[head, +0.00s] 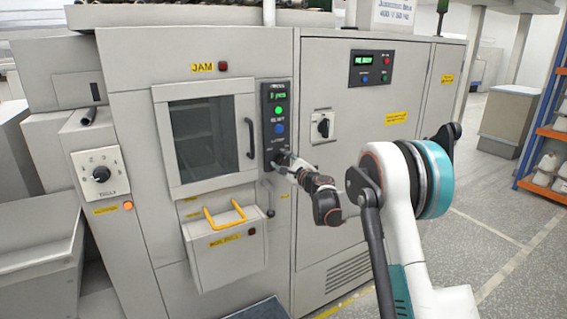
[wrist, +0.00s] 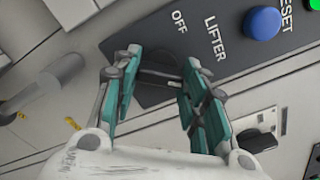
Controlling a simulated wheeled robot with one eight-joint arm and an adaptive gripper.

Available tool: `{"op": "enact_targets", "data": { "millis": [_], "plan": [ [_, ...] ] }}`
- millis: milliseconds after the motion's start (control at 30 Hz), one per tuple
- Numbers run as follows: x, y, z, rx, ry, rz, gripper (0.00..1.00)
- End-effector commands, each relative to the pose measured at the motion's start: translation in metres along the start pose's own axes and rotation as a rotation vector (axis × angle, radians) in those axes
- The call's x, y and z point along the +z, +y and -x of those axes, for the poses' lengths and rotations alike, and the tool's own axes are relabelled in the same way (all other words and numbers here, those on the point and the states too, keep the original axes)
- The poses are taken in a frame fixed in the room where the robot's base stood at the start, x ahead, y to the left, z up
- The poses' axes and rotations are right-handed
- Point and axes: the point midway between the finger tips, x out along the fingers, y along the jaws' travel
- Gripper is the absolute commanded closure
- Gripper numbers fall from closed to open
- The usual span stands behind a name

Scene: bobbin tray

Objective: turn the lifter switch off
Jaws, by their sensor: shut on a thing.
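The lifter switch (wrist: 160,72) is a dark knob on a dark control panel (wrist: 120,50), under the words OFF and LIFTER in the wrist view. My gripper (wrist: 158,88) has its two teal fingers on either side of the knob, shut on it. The fingers partly hide the knob, so its exact angle is hard to read. In the head view my gripper (head: 284,162) reaches the lower end of the panel (head: 268,105), and the switch is hidden behind it.
A blue reset button (wrist: 262,23) sits beside the switch. A windowed door (head: 204,138) with a dark handle (head: 249,138) is left of the panel. Below it is a bin with a yellow handle (head: 225,215). A rotary switch (head: 322,126) is to the right.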

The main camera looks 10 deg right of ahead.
Motion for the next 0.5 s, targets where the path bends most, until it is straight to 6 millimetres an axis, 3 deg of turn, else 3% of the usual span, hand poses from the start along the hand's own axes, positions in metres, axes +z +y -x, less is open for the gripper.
{"op": "enact_targets", "data": {
  "millis": [267,500],
  "plan": [
    [0.0001,0.0006,0.0,0.001,-0.001,0.075,0.84],
    [0.0,0.0008,0.0001,0.001,-0.001,0.25,0.84]
  ]
}}
